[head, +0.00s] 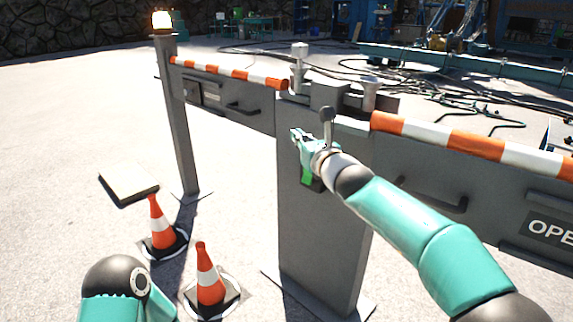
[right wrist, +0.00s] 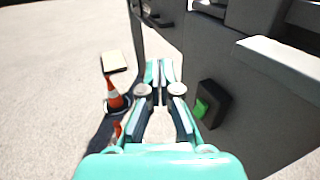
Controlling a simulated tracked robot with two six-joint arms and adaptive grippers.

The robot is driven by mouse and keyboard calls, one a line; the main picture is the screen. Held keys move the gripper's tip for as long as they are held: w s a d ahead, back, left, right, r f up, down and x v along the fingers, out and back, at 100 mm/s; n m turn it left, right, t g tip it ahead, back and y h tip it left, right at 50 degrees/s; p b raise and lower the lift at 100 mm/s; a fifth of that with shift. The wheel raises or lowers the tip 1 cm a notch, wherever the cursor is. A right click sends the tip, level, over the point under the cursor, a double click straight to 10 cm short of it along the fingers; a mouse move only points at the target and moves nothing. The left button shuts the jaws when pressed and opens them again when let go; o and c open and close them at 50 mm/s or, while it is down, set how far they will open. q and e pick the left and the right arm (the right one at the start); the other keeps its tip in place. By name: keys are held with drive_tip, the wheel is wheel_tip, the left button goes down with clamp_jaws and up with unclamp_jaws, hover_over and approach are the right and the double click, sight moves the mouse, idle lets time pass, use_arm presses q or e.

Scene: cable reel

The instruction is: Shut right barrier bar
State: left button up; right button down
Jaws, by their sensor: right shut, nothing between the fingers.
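The right barrier bar (head: 470,165) is a grey panel with an orange and white striped top rail and a dark handle (head: 440,202). It runs from the central grey post (head: 315,240) to the right edge of the head view, with a plate reading "OPE", cut off by the edge. My right gripper (head: 297,140) is shut and empty in front of the central post, left of that handle. In the right wrist view its fingers (right wrist: 158,68) point past the post, beside a black box with a green button (right wrist: 207,105). My left gripper is out of view; only part of my left arm shows.
The left barrier bar (head: 225,100) spans from the central post to a lamp post (head: 182,120) with a lit lamp. Two traffic cones (head: 160,225) (head: 209,275) and a flat pale slab (head: 128,185) are on the ground at left. Cables (head: 340,70) lie behind the barrier.

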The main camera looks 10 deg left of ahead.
drive_tip(key=s+a+b, duration=0.2)
drive_tip(key=s+b, duration=0.3)
drive_tip(key=b, duration=0.1)
drive_tip(key=w+d+f+n+g+h, duration=0.1)
drive_tip(key=d+f+n+g+h, duration=0.1)
drive_tip(key=f, duration=0.8)
drive_tip(key=w+d+f+n+g+h, duration=0.1)
drive_tip(key=d+f+n, duration=0.2)
drive_tip(key=f, duration=0.6)
drive_tip(key=s+d+f+n+g+h+p, duration=0.1)
drive_tip(key=s+d+f+n+g+h, duration=0.25)
drive_tip(key=f, duration=0.85)
drive_tip(key=s+d+f+n+g, duration=0.1)
drive_tip(key=s+d+f+n, duration=0.25)
drive_tip(key=d+f, duration=0.6)
drive_tip(key=s+d+f+n+g+h, duration=0.1)
drive_tip(key=s+d+f+n+g, duration=0.2)
drive_tip(key=s+f, duration=0.5)
drive_tip(key=s+d+f+n+g+h, duration=0.1)
drive_tip(key=s+d+f+n, duration=0.2)
drive_tip(key=s+f+n, duration=0.35)
drive_tip(key=s+f+n+g+y, duration=0.1)
drive_tip(key=s+f+n, duration=0.1)
drive_tip(key=s, duration=0.7)
drive_tip(key=s+f+n+g+y, duration=0.1)
drive_tip(key=s+f+n+g, duration=0.1)
drive_tip(key=s, duration=0.8)
drive_tip(key=shift+s+a+f+n+p, duration=0.15)
drive_tip(key=shift+f+n+p, duration=0.2)
drive_tip(key=shift+f+n, duration=0.4)
